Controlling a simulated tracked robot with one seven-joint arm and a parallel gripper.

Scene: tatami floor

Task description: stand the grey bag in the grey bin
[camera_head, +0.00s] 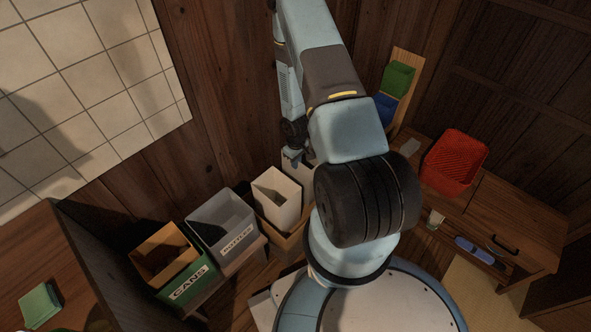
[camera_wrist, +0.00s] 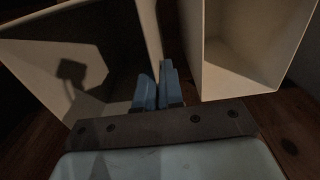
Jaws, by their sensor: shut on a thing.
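The grey bin (camera_head: 215,232) is open-topped and stands in the row of bins at lower middle, with a white label on its front. No thing shows inside it. My gripper (camera_head: 293,158) is behind and right of it, at the far end of my arm, pointing down. In the wrist view its blue fingers (camera_wrist: 158,88) are close together on the upper edge of a pale open-topped container, which I take to be the grey bag (camera_wrist: 40,75). In the head view only a small pale part of the bag (camera_head: 303,170) shows; my arm hides the rest.
A cream open-topped container (camera_head: 282,205) stands between the grey bin and my gripper; it also shows in the wrist view (camera_wrist: 245,70). A green CANS bin (camera_head: 187,286) is left of the grey bin. A red basket (camera_head: 455,160) sits on the cabinet at right.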

